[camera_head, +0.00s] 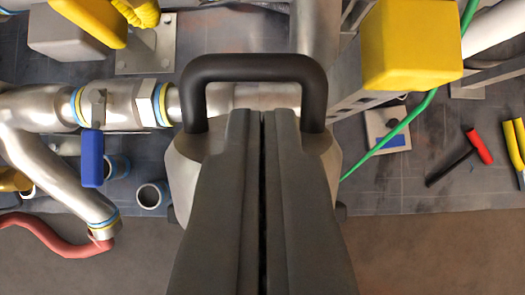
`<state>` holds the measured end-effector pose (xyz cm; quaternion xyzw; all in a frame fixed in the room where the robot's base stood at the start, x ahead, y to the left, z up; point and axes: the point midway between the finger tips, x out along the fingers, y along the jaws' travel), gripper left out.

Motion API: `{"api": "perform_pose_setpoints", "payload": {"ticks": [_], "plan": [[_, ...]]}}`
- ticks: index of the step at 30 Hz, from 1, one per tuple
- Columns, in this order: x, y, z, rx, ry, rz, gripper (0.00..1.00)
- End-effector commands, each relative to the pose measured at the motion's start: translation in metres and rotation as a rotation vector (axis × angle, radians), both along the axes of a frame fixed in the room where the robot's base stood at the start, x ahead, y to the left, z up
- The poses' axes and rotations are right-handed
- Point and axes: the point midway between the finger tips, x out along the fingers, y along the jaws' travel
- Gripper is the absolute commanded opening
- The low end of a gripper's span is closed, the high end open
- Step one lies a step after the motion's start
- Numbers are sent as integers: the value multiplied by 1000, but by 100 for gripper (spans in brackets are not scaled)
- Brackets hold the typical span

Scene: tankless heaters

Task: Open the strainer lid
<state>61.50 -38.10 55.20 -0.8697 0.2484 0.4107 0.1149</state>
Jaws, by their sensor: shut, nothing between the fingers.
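The strainer's black U-shaped handle (255,68) arches across the middle of the view, joined to a grey metal body (184,172) that I take to be the strainer lid. My gripper (262,115) is shut, its two dark grey fingers pressed together with only a thin dark line between them. The fingertips show within the handle's arch, below its top bar in the picture. I cannot tell whether they touch the handle. My fingers hide most of the lid, so its seam and hinge are not visible.
A steel pipe (57,108) with a blue lever (92,158) runs at left. A yellow block (411,45) stands at upper right, with a green cable (400,127) below it. Brown floor (430,255) is clear at lower right.

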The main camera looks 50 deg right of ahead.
Motion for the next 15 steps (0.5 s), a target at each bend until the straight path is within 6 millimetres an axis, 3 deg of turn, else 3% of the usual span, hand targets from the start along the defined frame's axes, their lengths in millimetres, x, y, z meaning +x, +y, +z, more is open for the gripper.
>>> {"api": "perform_pose_setpoints", "payload": {"ticks": [6,15], "plan": [[13,-8,-19,1,2,1,0],[20,-13,-29,-1,0,1,0]]}}
